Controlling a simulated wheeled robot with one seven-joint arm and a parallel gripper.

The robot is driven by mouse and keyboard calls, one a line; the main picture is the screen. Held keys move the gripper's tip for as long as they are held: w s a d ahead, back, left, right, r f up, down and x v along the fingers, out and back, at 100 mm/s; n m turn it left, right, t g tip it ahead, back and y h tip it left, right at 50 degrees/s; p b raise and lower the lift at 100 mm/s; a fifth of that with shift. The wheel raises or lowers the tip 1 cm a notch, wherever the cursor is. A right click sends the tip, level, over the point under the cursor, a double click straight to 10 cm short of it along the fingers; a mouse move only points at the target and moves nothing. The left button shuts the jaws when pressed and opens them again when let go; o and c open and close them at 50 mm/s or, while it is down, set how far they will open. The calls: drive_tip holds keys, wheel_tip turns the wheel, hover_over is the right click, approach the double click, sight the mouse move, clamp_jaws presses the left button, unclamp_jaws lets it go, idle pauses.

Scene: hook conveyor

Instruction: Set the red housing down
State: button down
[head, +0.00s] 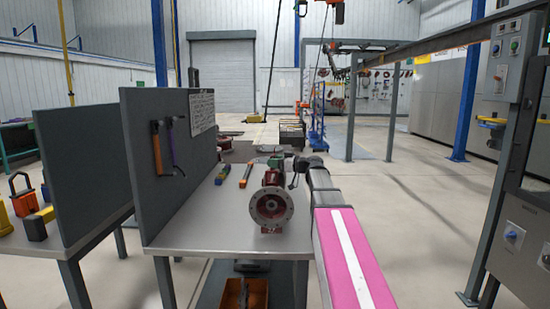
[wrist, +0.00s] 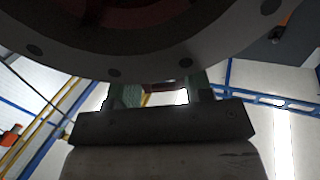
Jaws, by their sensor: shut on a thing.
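The red housing (head: 271,206) shows its round flange toward the head camera, over the front right part of the grey table (head: 190,240). I cannot tell whether its base touches the table top. My gripper (head: 283,163) is behind the flange at the end of my arm, shut on the housing; its fingertips are mostly hidden in the head view. In the wrist view the flange's bolt-holed rim (wrist: 150,75) fills the top, and greenish fingers of my gripper (wrist: 162,88) stand just below it.
A dark grey panel (head: 170,150) with hanging tools stands along the table's left side. A yellow-blue tool (head: 222,174) and an orange-black tool (head: 246,174) lie behind the housing. An orange bin (head: 245,294) is under the table. Bare table top lies left of the housing.

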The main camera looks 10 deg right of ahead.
idle(0.3)
drive_tip(key=c, duration=0.5)
unclamp_jaws()
drive_tip(key=shift+f, duration=0.1)
drive_tip(key=v, duration=1.2)
